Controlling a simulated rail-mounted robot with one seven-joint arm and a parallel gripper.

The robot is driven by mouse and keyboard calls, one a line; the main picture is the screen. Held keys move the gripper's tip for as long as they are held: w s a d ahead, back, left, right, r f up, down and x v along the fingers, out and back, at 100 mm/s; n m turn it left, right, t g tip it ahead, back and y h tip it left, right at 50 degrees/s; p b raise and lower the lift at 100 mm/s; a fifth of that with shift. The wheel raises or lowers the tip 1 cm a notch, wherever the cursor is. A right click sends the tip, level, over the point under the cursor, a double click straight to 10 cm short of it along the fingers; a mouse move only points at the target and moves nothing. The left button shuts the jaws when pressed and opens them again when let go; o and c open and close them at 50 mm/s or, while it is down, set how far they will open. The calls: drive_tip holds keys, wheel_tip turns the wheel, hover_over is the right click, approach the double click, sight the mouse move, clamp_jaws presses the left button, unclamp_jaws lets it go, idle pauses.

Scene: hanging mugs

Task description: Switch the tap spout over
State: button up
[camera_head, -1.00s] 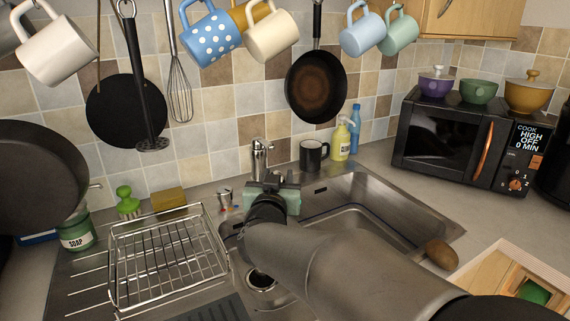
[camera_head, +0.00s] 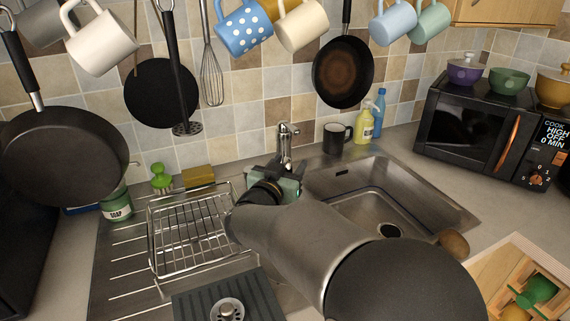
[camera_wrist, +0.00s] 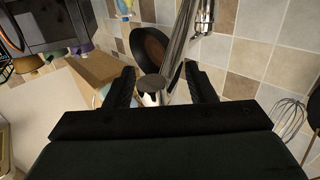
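The chrome tap (camera_head: 285,140) stands behind the sink against the tiled wall. Its upper part shows in the head view; its lower part is hidden by my gripper (camera_head: 284,182), which is close in front of it. In the wrist view, chrome tap parts (camera_wrist: 203,18) come in from the top. A dark round end on a chrome piece (camera_wrist: 152,86) lies between the two separated fingers of my gripper (camera_wrist: 163,88). It looks like the spout end. I cannot tell whether either finger touches it. The gripper is open.
The right basin (camera_head: 400,205) is empty near its drain. A wire dish rack (camera_head: 190,235) stands left of my arm. A black mug (camera_head: 333,138) and yellow bottle (camera_head: 364,127) stand right of the tap. A hanging pan (camera_head: 342,72) is above them.

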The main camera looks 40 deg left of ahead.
drive_tip(key=shift+s+a+r, duration=0.1)
drive_tip(key=shift+s, duration=0.1)
drive_tip(key=shift+s, duration=0.35)
drive_tip(key=b+v, duration=0.2)
drive_tip(key=v, duration=1.4)
drive_tip(key=shift+s+d, duration=0.15)
drive_tip(key=shift+d, duration=0.15)
